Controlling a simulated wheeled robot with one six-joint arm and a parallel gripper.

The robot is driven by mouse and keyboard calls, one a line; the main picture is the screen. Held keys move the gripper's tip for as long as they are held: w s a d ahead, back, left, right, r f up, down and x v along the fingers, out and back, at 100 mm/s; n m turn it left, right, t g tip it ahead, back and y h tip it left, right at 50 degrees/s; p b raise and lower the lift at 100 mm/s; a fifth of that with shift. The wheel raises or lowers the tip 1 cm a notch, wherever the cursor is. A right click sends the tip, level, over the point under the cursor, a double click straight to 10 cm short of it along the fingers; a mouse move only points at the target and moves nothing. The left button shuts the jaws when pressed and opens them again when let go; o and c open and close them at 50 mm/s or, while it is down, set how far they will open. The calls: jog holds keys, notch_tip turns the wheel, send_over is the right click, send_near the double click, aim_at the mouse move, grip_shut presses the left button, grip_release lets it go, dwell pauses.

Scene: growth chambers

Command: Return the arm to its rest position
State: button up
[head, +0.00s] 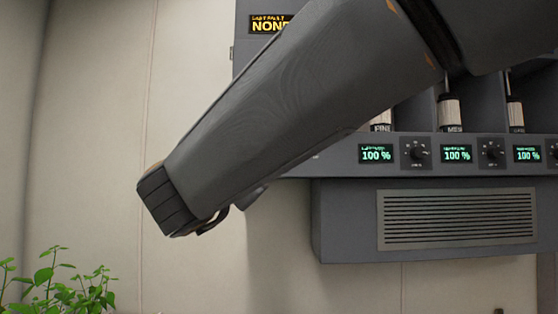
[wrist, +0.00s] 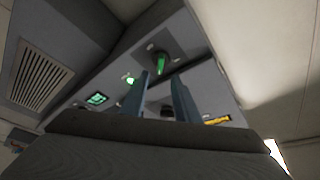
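My arm (head: 290,105) crosses the head view from the upper right down to a dark blocky end at left centre. It hangs in front of a grey wall unit and touches nothing that I can see.
The grey wall unit has percent displays (head: 376,153), knobs (head: 416,152) and a vent grille (head: 458,217). White-labelled cylinders (head: 449,112) stand above the displays. A green plant (head: 70,285) is at the lower left. Pale wall (head: 85,130) fills the left side.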

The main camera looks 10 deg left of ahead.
jog(key=shift+s, duration=0.3)
jog(key=shift+w+f, duration=0.1)
jog(key=w+d+f+n+g+y, duration=0.2)
jog(key=w+f+n+y, duration=0.25)
jog(key=w+f, duration=0.2)
jog(key=w+d+f+n+g, duration=0.1)
jog(key=d+f+n+g, duration=0.25)
jog(key=d+f, duration=0.65)
jog(key=w+d+f+n+g, duration=0.1)
jog(key=d+f+n+g, duration=0.2)
jog(key=f, duration=1.3)
jog(key=s+d+f+g+h, duration=0.2)
jog(key=s+d+f+g, duration=0.5)
jog(key=s+d+f, duration=0.55)
jog(key=s+d+f+g+h, duration=0.1)
jog(key=s+d+f+g, duration=0.4)
jog(key=s+d, duration=0.6)
notch_tip(320, 180, down, 2)
jog(key=shift+s+f+m, duration=0.2)
jog(key=shift+s+m, duration=0.2)
jog(key=shift+s, duration=0.5)
